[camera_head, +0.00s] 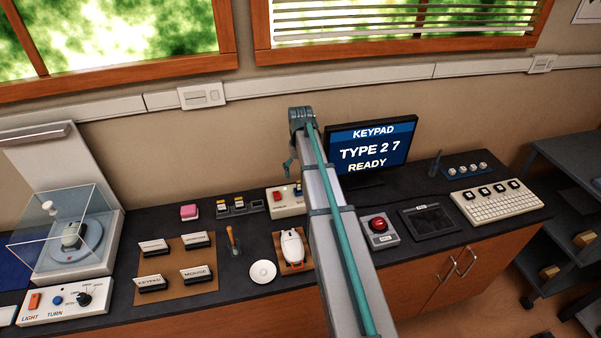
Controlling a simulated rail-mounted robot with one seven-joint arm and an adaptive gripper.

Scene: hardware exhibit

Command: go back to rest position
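My arm reaches up through the middle of the head view from the bottom edge, grey with a teal strip along it. Its far end stands in front of the wall, left of the monitor (371,150). A small teal hooked part, seemingly of my gripper (290,164), hangs below that end, above the counter's back. The rest of the gripper is hidden behind the arm, so its opening and any held thing cannot be made out. The monitor reads "KEYPAD TYPE 2 7 READY".
Dark shelves (570,165) stand at right.

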